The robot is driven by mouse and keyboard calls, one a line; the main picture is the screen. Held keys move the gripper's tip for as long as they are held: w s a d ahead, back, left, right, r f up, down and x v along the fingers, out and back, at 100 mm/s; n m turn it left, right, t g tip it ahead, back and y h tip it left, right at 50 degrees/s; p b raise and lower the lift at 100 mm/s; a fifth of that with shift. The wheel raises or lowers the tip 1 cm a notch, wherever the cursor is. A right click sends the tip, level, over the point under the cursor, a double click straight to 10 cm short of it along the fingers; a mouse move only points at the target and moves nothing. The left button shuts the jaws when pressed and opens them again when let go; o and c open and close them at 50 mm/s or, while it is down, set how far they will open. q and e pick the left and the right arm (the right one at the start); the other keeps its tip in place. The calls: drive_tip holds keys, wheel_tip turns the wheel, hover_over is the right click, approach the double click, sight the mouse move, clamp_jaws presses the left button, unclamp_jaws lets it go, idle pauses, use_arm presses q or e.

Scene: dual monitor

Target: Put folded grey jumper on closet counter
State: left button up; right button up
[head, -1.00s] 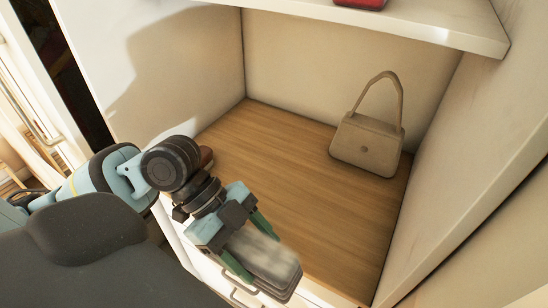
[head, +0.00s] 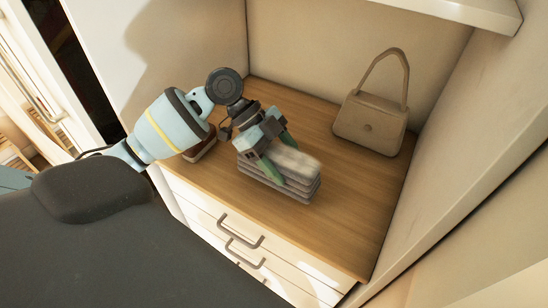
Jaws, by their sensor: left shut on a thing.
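The folded grey jumper (head: 300,177) is a layered stack over the middle of the wooden closet counter (head: 335,233). My left gripper (head: 282,162) is shut on the jumper, with its green fingers on the near and far sides. The jumper is level and at or just above the wood; I cannot tell whether its underside touches. My right gripper is not in view.
A beige handbag (head: 369,127) stands at the back right of the counter. A brown object (head: 201,150) lies at the left, partly behind my arm. Drawers with handles (head: 240,232) are below the front edge. A white shelf (head: 470,10) hangs above. The right front counter is clear.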

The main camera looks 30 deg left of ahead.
use_arm(q)
drive_tip(key=shift+f, duration=0.15)
drive_tip(key=shift+f, duration=1.65)
drive_tip(key=shift+f, duration=0.3)
drive_tip(key=o, duration=1.2)
drive_tip(key=shift+a+r, duration=0.15)
drive_tip(key=shift+r, duration=0.3)
drive_tip(key=v, duration=1)
drive_tip(key=shift+w, duration=0.15)
drive_tip(key=shift+w+a+r, duration=0.15)
drive_tip(key=shift+a+r, duration=0.2)
drive_tip(key=shift+r, duration=0.1)
